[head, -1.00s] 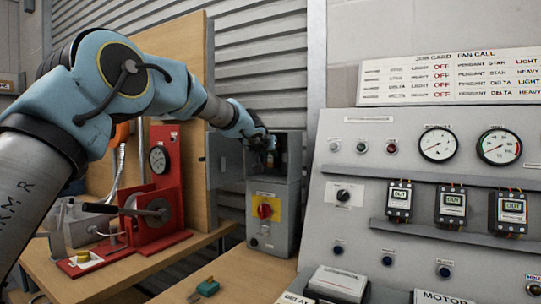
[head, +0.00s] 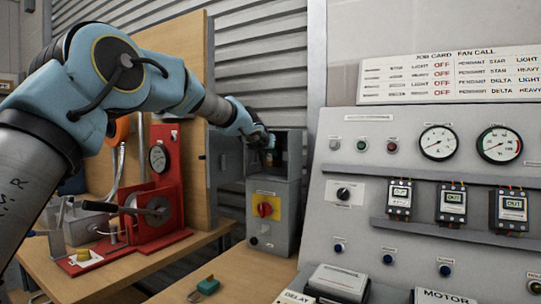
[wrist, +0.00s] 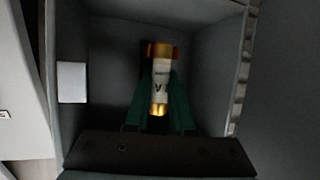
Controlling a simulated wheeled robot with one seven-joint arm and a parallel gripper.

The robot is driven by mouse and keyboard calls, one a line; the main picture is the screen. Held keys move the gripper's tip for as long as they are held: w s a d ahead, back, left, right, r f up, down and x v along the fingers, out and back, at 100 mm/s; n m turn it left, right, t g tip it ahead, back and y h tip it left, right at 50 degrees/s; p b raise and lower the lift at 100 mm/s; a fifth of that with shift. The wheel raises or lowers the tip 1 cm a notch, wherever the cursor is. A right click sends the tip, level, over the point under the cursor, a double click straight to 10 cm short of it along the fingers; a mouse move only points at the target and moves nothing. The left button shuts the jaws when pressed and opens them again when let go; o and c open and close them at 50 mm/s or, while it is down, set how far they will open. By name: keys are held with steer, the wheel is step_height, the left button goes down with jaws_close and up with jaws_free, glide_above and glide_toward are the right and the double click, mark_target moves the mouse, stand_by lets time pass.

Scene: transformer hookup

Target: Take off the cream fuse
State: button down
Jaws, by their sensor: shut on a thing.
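The cream fuse (wrist: 161,82) is a pale cylinder with brass-coloured end caps, seen in the wrist view inside a grey box. My gripper (wrist: 160,108) has its two dark green fingers on either side of the fuse and is shut on it. In the head view my gripper (head: 264,139) reaches into the open top of the grey fuse box (head: 262,190). The fuse is hard to make out there. An orange-brown part shows at the fuse's far end, and I cannot tell whether the fuse still touches its clips.
The box has a red rotary switch (head: 265,210) on a yellow plate, and its door (head: 222,158) stands open at the left. A red press-like stand (head: 165,190) is further left. A grey control panel (head: 430,220) fills the right. A green block (head: 208,286) lies on the bench.

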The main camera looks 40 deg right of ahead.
steer(key=shift+s+a+b, duration=0.2)
steer(key=shift+a+b, duration=0.35)
steer(key=shift+a, duration=0.15)
steer(key=shift+s+a+b, duration=0.15)
steer(key=shift+a+b, duration=0.35)
steer(key=shift+a, duration=0.15)
steer(key=shift+s+a+b, duration=0.2)
steer(key=shift+a+b, duration=0.2)
steer(key=shift+a, duration=0.4)
steer(key=shift+s+a+b, duration=0.25)
steer(key=shift+a+b, duration=0.1)
steer(key=shift+a, duration=0.45)
steer(key=shift+s+a+b, duration=0.2)
steer(key=shift+a+b, duration=0.2)
steer(key=shift+a, duration=0.4)
